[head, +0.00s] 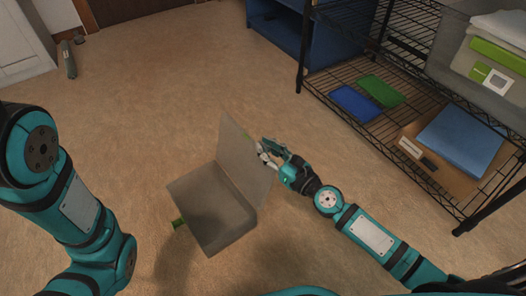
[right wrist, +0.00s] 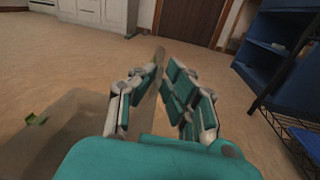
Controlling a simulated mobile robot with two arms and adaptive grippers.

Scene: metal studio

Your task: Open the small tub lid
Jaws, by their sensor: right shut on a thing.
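A green latch (right wrist: 37,118) shows at the left there. My left arm comes in at the left of the head view; its gripper is out of frame.
A black wire shelf (head: 340,115) stands at the right, holding a blue item (head: 355,103), a green item (head: 381,90) and a cardboard box (head: 430,155). A blue cabinet (head: 275,35) stands at the back. The carpet left of the tub is mostly clear.

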